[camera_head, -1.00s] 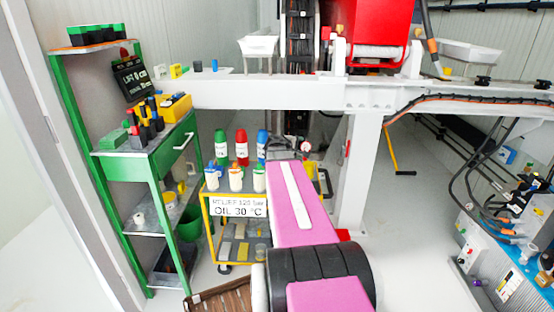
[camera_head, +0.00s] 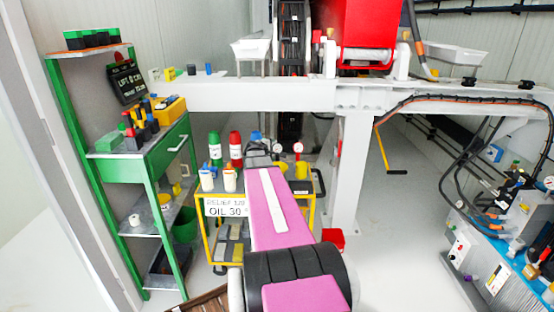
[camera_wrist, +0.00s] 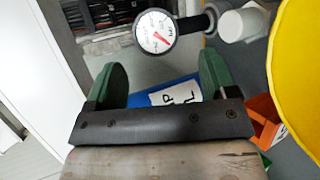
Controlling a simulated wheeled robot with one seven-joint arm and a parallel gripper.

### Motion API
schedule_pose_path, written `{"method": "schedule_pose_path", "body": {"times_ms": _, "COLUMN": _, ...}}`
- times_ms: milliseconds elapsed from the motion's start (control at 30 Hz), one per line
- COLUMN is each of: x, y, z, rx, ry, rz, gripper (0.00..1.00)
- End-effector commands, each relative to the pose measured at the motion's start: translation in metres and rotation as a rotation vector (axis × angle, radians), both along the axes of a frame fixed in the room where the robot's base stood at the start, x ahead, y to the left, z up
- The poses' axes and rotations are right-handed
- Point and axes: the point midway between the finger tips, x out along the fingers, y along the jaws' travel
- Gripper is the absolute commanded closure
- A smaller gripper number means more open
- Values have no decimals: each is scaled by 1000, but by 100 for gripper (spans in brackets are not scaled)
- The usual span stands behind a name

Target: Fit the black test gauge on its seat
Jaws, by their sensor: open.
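A round gauge (camera_wrist: 155,31) with a dark rim, white face and red needle shows at the top of the wrist view, with a black stem running right from it. It looks like the black test gauge. My gripper (camera_wrist: 160,84) is open, its two green fingers apart and nothing gripped between them. The gauge appears beyond the fingertips, apart from them. In the head view, two small gauges stand beyond my arm, a dark-rimmed one (camera_head: 278,148) and a red-rimmed one (camera_head: 298,147). My arm hides most of the gripper there. I cannot identify the seat.
A yellow cart (camera_head: 212,235) holds several bottles beside my arm. A green shelf (camera_head: 140,160) stands left. A white post (camera_head: 351,180) and a red box (camera_head: 333,240) stand right of the cart. A yellow disc (camera_wrist: 300,75) and white cylinder (camera_wrist: 243,22) show in the wrist view.

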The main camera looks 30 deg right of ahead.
Motion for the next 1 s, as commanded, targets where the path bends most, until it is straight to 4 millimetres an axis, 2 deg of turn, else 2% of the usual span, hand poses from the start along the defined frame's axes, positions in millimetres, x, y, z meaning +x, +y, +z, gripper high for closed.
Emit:
{"method": "schedule_pose_path", "body": {"times_ms": 167, "x": 5, "y": -9, "z": -3, "rx": 0, "ry": 0, "rz": 0, "gripper": 21}}
{"method": "schedule_pose_path", "body": {"times_ms": 500, "x": 26, "y": -44, "z": -16, "rx": -1, "ry": -1, "rz": -1, "gripper": 21}}
{"method": "schedule_pose_path", "body": {"times_ms": 733, "x": 26, "y": -46, "z": -17, "rx": 0, "ry": -1, "rz": 0, "gripper": 21}}
{"method": "schedule_pose_path", "body": {"times_ms": 767, "x": 26, "y": -46, "z": -17, "rx": 0, "ry": -1, "rz": 0, "gripper": 25}}
{"method": "schedule_pose_path", "body": {"times_ms": 900, "x": 26, "y": -45, "z": -17, "rx": 0, "ry": -1, "rz": 0, "gripper": 70}}
{"method": "schedule_pose_path", "body": {"times_ms": 1000, "x": 26, "y": -45, "z": -17, "rx": -1, "ry": -1, "rz": -1, "gripper": 100}}
